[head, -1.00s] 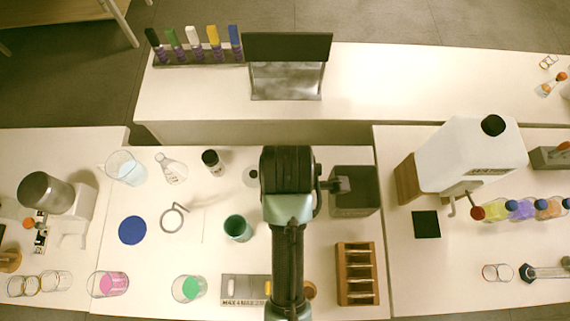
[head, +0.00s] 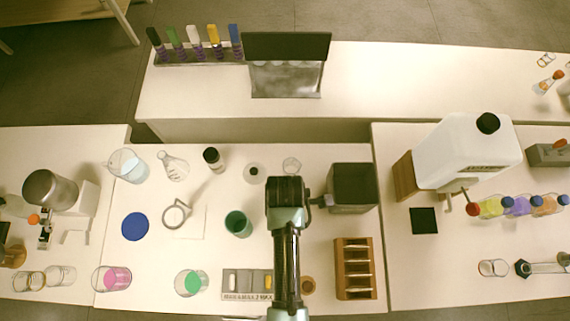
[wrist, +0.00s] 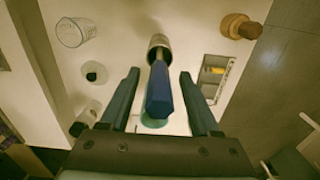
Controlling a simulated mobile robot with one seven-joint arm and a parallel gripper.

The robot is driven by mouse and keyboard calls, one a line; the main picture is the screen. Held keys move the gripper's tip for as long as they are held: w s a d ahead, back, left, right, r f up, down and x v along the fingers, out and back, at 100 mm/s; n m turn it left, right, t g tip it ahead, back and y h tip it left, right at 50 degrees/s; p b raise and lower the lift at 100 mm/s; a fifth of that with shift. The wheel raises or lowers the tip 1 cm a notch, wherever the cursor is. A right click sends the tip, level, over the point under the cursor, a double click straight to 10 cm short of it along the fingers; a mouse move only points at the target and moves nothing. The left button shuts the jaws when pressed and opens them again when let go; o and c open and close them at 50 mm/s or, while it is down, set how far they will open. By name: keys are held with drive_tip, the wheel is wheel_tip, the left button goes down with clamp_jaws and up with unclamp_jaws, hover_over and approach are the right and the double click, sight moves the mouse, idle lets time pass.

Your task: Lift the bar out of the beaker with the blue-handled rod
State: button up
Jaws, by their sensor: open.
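The blue-handled rod (wrist: 160,90) stands with its blue handle toward the wrist camera and its lower end in a metallic cup (wrist: 160,42). My gripper (wrist: 160,95) is open, one finger on each side of the handle, with gaps on both sides. In the head view my wrist and arm hide the rod and its cup. A clear glass beaker (wrist: 72,32) with markings is at the upper left of the wrist view; it also shows in the head view (head: 291,165), behind my wrist. I cannot make out a bar in it.
A green cup (head: 238,223) stands left of my wrist and a grey bin (head: 353,190) right of it. A wooden rack (head: 355,268) and a tray of bars (head: 247,284) flank my arm. A black-topped flask (head: 254,172) is close behind.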

drive_tip(key=shift+f, duration=0.45)
clamp_jaws()
drive_tip(key=shift+r, duration=0.1)
